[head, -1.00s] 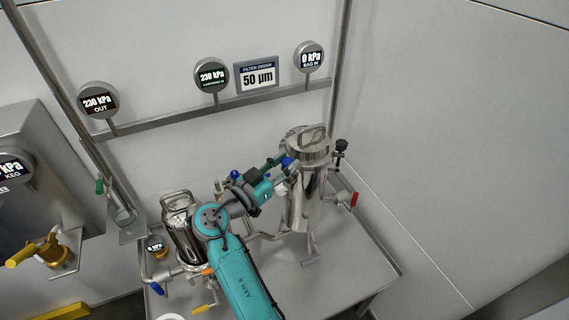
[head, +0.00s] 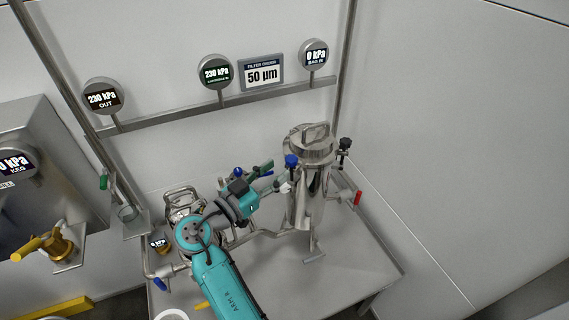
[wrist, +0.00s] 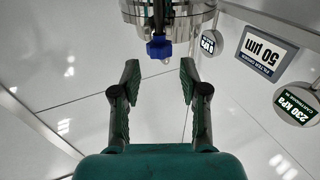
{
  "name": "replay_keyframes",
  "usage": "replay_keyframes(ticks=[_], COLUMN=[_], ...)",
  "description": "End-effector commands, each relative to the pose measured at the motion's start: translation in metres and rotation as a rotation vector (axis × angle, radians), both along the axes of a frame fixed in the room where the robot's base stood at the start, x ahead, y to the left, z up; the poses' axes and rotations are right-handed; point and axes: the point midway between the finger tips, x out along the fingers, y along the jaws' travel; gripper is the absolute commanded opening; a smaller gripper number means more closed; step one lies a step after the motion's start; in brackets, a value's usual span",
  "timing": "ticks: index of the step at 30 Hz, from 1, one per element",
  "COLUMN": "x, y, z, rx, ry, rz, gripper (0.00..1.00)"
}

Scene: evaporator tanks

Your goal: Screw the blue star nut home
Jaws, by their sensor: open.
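The blue star nut (head: 291,161) sits at the left side of the steel filter housing (head: 308,200), just below its lid (head: 309,143). In the wrist view the blue star nut (wrist: 159,47) hangs from the housing's flange (wrist: 165,12) on a dark bolt, at top centre. My gripper (wrist: 160,76) is open and empty, with its two fingers spread to either side below the nut in the picture. The nut appears beyond the fingertips, not between them. In the head view my gripper (head: 274,177) is just lower left of the nut. How far the nut is screwed on cannot be told.
A black star knob (head: 344,147) stands on the housing's right side. A red-handled valve (head: 357,197) is below it. A smaller steel vessel (head: 184,205) stands left, behind my arm. Gauges (head: 216,72) line the wall rail. The bench's right front (head: 350,275) is clear.

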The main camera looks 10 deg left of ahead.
Motion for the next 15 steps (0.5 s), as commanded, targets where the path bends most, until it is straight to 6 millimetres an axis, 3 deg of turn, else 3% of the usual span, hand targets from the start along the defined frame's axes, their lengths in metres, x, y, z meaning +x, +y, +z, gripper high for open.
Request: replay_keyframes(ticks=[6, 15], x=[-0.035, -0.057], y=[0.024, 0.037], z=[-0.002, -0.003], rx=[0.001, 0.001], ry=[-0.001, 0.001], rz=[0.003, 0.000], gripper=[0.44, 0.44])
